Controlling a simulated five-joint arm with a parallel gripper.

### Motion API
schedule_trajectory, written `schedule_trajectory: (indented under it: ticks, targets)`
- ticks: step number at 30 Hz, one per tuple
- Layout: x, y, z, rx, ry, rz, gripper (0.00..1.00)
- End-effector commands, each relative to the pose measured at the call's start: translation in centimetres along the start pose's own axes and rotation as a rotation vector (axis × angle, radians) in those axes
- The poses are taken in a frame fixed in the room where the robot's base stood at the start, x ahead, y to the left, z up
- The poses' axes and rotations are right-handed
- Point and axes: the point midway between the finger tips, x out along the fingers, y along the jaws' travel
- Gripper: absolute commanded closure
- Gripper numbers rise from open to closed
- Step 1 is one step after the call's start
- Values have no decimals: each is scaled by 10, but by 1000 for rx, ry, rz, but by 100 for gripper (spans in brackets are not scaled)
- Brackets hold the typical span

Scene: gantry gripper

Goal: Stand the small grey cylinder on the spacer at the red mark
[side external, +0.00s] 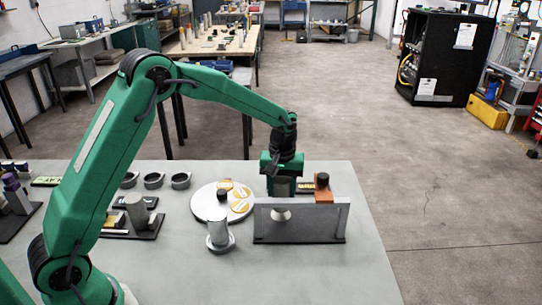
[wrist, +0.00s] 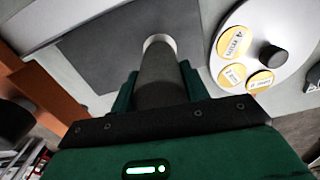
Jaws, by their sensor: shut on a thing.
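My gripper (side external: 283,190) points down over the bench, behind the top edge of a grey plate-like fixture (side external: 330,222). In the wrist view its green jaws (wrist: 161,85) are shut on the small grey cylinder (wrist: 162,72). A pale round piece (wrist: 160,40) shows at the cylinder's far end, against a dark grey surface; it also shows in the side view (side external: 281,215). I cannot tell whether it is the spacer or part of the cylinder, or whether the two touch. I cannot make out a red mark in either view.
A white round plate (side external: 207,205) with yellow labelled discs and a black knob stands left of the fixture. An orange block (side external: 323,194) with a black top stands close right of my gripper. A silver cylinder (side external: 218,234) on a round foot stands in front. The bench's front right is clear.

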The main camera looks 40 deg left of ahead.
Motion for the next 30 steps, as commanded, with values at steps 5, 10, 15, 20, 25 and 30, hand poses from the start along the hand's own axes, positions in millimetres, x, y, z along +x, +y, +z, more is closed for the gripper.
schedule_trajectory:
  ticks: [5,10,15,20,25,30]
  targets:
    - [18,0,0,0,0,0,92]
    - [22,0,0,0,2,2,92]
    - [22,0,0,0,2,2,92]
    - [25,0,0,0,1,1,92]
    - [27,0,0,0,0,0,39]
    - [27,0,0,0,0,0,33]
